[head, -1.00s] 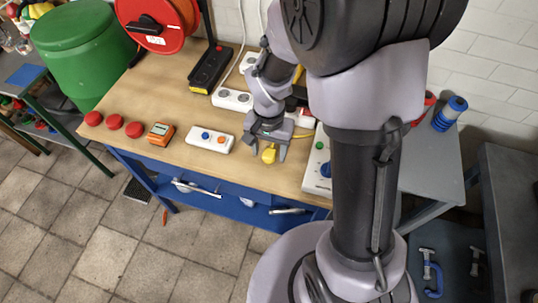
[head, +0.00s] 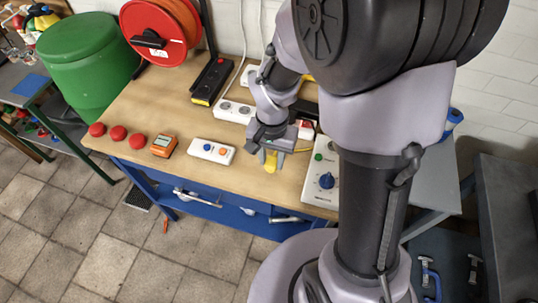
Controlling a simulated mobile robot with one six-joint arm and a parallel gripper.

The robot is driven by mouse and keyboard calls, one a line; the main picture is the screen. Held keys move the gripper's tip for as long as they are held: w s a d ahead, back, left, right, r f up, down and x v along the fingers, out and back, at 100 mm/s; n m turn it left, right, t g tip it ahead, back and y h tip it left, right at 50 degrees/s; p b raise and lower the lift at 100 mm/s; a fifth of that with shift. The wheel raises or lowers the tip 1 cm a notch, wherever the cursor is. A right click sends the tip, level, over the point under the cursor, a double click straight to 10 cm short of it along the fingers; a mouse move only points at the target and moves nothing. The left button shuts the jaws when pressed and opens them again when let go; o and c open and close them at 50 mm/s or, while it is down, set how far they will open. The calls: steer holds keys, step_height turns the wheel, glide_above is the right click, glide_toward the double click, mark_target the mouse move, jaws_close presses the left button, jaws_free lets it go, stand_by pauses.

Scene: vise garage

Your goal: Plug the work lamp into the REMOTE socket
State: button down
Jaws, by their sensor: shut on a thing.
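My gripper (head: 271,160) points down over the front part of the workbench, with its fingers close together. It is shut on a yellow plug (head: 271,163), which partly shows between and below the fingertips. No REMOTE label is readable in the head view.
A white box with blue and orange dots (head: 211,151) lies left of the gripper. A panel with a blue knob (head: 327,180) is to its right. An orange meter (head: 164,145), red discs (head: 118,132) and a red reel (head: 160,30) are further left. Bare wood (head: 170,110) lies between.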

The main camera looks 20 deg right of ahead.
steer(key=s, duration=0.3)
steer(key=s+d, duration=0.1)
steer(key=s, duration=0.2)
steer(key=s+b, duration=0.1)
steer(key=s, duration=0.2)
steer(key=shift+s+d, duration=0.15)
steer(key=shift+d, duration=0.15)
steer(key=s+b, duration=0.1)
steer(key=b, duration=0.3)
steer(key=shift+d+f, duration=0.1)
steer(key=shift+s+d+r+b, duration=0.1)
steer(key=shift+s+r+b, duration=0.15)
steer(key=shift+s+b, duration=0.4)
steer(key=shift+s+d+r+b, duration=0.1)
steer(key=shift+s+r+b, duration=0.15)
steer(key=shift+s+b, duration=0.45)
steer(key=shift+s+d+r+b, duration=0.1)
steer(key=shift+s+r+b, duration=0.15)
steer(key=shift+s+b, duration=0.4)
steer(key=shift+s, duration=0.1)
